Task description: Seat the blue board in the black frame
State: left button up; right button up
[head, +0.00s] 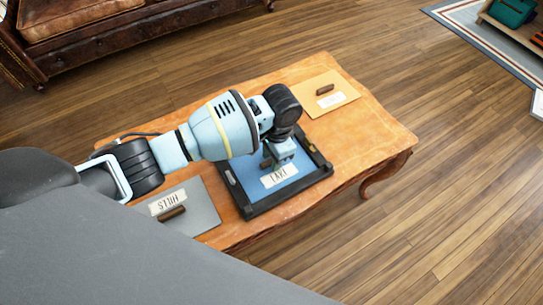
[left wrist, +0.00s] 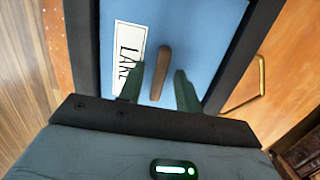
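The blue board (head: 294,183), with a white label and a brown bar handle, lies inside the black frame (head: 288,199) on the wooden table. I cannot tell whether it sits fully flush. My left gripper (head: 270,160) is above the board's handle, seen from the head. In the left wrist view, the left gripper's fingers (left wrist: 159,90) stand apart on either side of the brown handle (left wrist: 160,72), with gaps visible. The blue board (left wrist: 205,35) shows between dark bars of the black frame (left wrist: 245,50). My right gripper is not in view.
A grey board (head: 203,215) labelled HILLS lies left of the frame. A yellow-orange board (head: 343,97) with a handle lies at the table's far end. The wooden table (head: 375,135) is bare at right. A leather sofa (head: 120,40) stands behind.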

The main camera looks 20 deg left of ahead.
pick_arm(q)
notch_tip(320, 180, up, 12)
jog(key=w+p, duration=0.1)
jog(key=p, duration=0.2)
jog(key=shift+d+p, duration=0.35)
jog(key=shift+d, duration=0.1)
jog(key=shift+w+f, duration=0.1)
